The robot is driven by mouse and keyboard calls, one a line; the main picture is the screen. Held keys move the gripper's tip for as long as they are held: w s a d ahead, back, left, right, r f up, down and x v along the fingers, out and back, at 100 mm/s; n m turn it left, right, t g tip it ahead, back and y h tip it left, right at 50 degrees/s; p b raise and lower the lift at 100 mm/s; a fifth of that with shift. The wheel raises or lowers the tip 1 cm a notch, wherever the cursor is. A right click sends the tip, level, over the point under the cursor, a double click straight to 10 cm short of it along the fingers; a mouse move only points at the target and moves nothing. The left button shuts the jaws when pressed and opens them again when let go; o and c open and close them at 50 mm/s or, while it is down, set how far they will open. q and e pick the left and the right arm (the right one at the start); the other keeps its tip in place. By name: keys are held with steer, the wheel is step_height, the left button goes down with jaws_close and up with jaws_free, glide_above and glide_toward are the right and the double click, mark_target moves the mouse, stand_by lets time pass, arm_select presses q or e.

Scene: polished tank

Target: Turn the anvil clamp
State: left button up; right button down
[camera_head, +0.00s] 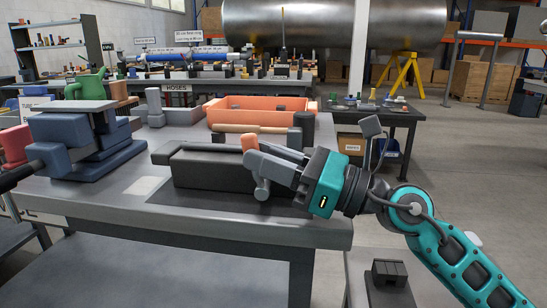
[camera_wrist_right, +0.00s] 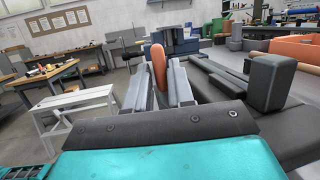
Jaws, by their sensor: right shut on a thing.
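The anvil clamp (camera_head: 212,168) is a long dark grey block on a dark plate on the workbench, in the middle of the head view. An orange rounded handle (camera_head: 249,142) stands at its right end. My right gripper (camera_head: 257,160), with grey fingers and a teal body, reaches in from the right and is shut on the orange handle. In the right wrist view the orange handle (camera_wrist_right: 161,62) shows upright between the two fingers (camera_wrist_right: 160,85). The fingers hide its lower part and where it joins the clamp. My left gripper is not in view.
A blue vise (camera_head: 75,140) stands left of the clamp on the workbench (camera_head: 270,230). Behind the clamp are a wooden-handled tool (camera_head: 250,129), a dark grey post (camera_head: 304,128) and an orange tray (camera_head: 215,106). The bench's front right is clear.

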stand_by(0.3)
steer(key=c, duration=1)
jaws_free()
steer(key=shift+o, duration=0.2)
steer(key=b+v, duration=0.2)
steer(key=v, duration=1)
steer(key=shift+f+b, duration=0.15)
steer(key=shift+b, duration=0.2)
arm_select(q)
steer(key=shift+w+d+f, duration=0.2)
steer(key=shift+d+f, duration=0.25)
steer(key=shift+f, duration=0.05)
arm_select(e)
steer(key=shift+s+d, duration=0.2)
steer(key=shift+d, duration=0.2)
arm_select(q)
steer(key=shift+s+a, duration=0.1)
